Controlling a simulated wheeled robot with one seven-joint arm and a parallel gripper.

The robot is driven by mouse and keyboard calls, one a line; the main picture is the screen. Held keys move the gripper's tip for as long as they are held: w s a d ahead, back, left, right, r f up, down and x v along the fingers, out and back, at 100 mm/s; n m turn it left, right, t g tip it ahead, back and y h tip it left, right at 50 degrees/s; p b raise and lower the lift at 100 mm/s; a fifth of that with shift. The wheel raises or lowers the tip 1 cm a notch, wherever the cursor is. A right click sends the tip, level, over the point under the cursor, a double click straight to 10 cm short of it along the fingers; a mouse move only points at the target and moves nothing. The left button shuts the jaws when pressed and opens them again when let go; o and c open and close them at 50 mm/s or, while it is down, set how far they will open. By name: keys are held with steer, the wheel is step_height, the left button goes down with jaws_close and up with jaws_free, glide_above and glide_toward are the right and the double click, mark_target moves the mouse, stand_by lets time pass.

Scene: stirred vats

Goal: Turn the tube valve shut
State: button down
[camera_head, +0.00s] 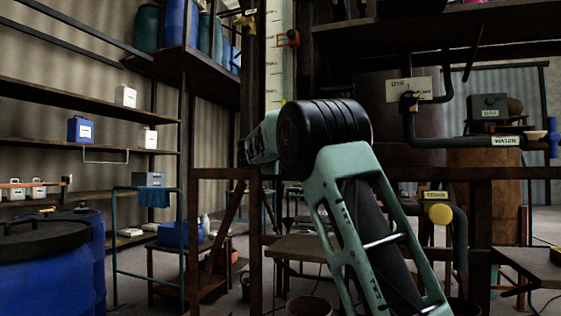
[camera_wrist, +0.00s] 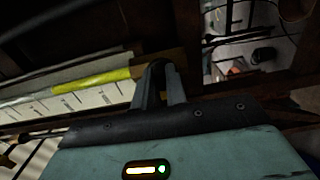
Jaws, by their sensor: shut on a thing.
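In the wrist view my gripper (camera_wrist: 160,78) is shut, its two fingers close together on a small dark part, which looks like the handle of the tube valve. A brass-brown fitting (camera_wrist: 180,62) shows beside the fingertips, at the end of the tube. The tube (camera_wrist: 95,77) holds yellow liquid and runs along a white scale (camera_wrist: 90,102). In the head view the scale (camera_head: 273,65) stands upright behind my arm. My arm hides the lower end of the tube, the valve and my fingertips there. The valve's exact angle cannot be told.
A red-orange bracket (camera_head: 288,39) sits on the scale, and a yellow tap (camera_head: 247,22) is at its upper left. A rusty rail (camera_head: 400,174) crosses in front. Dark pipes with a water label (camera_head: 506,141) and a round yellow knob (camera_head: 440,214) are at right.

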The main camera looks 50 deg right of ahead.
steer(key=shift+f, duration=0.1)
steer(key=c, duration=1.4)
jaws_free()
steer(key=shift+c, duration=0.2)
steer(key=v, duration=1.7)
steer(key=shift+a+b, duration=0.2)
steer(key=shift+b, duration=0.2)
steer(key=shift+s, duration=0.1)
